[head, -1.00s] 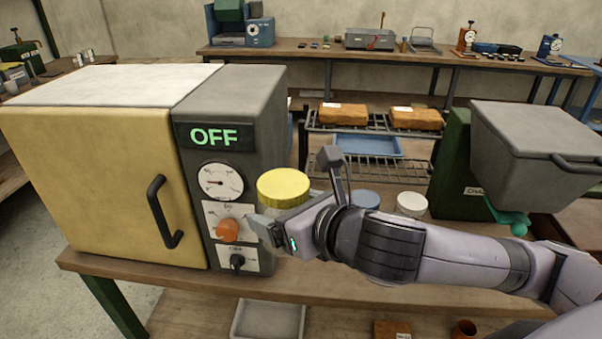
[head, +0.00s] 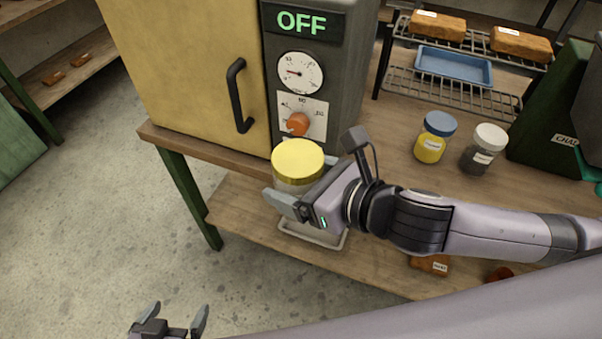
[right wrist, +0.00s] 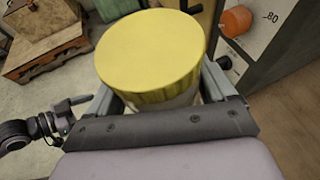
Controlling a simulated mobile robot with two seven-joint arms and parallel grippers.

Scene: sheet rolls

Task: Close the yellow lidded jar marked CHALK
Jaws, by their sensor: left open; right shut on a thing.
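The yellow-lidded jar (head: 297,162) is held upright by my right gripper (head: 308,184) in front of the table edge. Its yellow lid sits on top; how tightly it is seated cannot be told. No CHALK label is visible on it. In the right wrist view the lid (right wrist: 150,52) fills the space between the fingers, with a strip of the clear body below it. My left gripper (head: 180,314) is open and empty at the bottom left of the head view, apart from the jar. Part of my left arm shows in the right wrist view.
A yellow-doored oven (head: 190,70) reading OFF stands behind the jar. A blue-lidded jar (head: 433,140) and a white-lidded jar (head: 484,148) stand on the table to the right. A tray (head: 312,233) lies on the lower shelf. Open floor lies at left.

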